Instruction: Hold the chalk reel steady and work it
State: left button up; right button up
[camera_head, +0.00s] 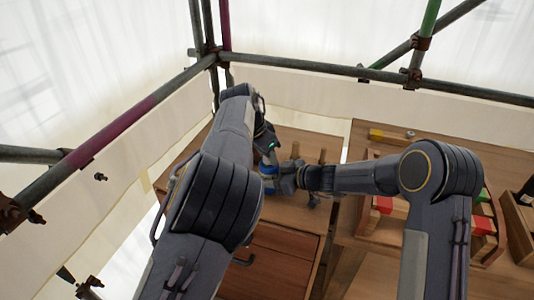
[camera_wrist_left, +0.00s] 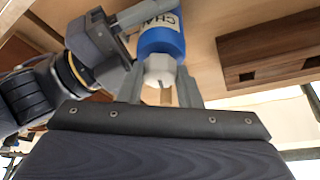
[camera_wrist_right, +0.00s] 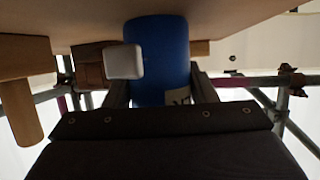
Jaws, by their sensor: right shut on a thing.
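The chalk reel (camera_head: 267,170) is a small blue body over the wooden bench top. In the left wrist view the blue body (camera_wrist_left: 161,40) has a white label with part of a word and a pale faceted nose. My right gripper (camera_wrist_right: 160,90) is shut on the blue body; a white block (camera_wrist_right: 124,62) shows beside it. My left gripper (camera_wrist_left: 160,90) has its fingers apart, on either side of the pale nose, with a gap visible. A small tan piece shows between these fingers. In the head view my arms hide most of the reel.
Wooden pegs (camera_wrist_right: 20,110) and a slotted wooden block (camera_wrist_left: 265,52) stand close by. At the right, a wooden tray (camera_head: 370,215) holds coloured blocks. A yellow level-like bar (camera_head: 388,136) lies behind it. Scaffold tubes (camera_head: 380,73) and white sheeting enclose the bench.

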pick_arm(q)
jog(key=shift+m, duration=0.4)
jog(key=m, duration=0.2)
jog(key=m+g, duration=0.1)
jog(key=m+g+h, duration=0.1)
jog(key=m, duration=0.1)
jog(key=shift+w+a+m, duration=0.1)
jog(key=shift+w+m, duration=0.15)
jog(key=shift+m, duration=0.05)
jog(key=m+g, duration=0.1)
jog(key=m, duration=0.3)
jog(key=shift+w+g, duration=0.15)
jog(key=shift+g, duration=0.25)
jog(key=shift+r+m+g, duration=0.1)
jog(key=shift+m+g, duration=0.5)
jog(key=shift+m, duration=1.3)
jog(key=o, duration=0.7)
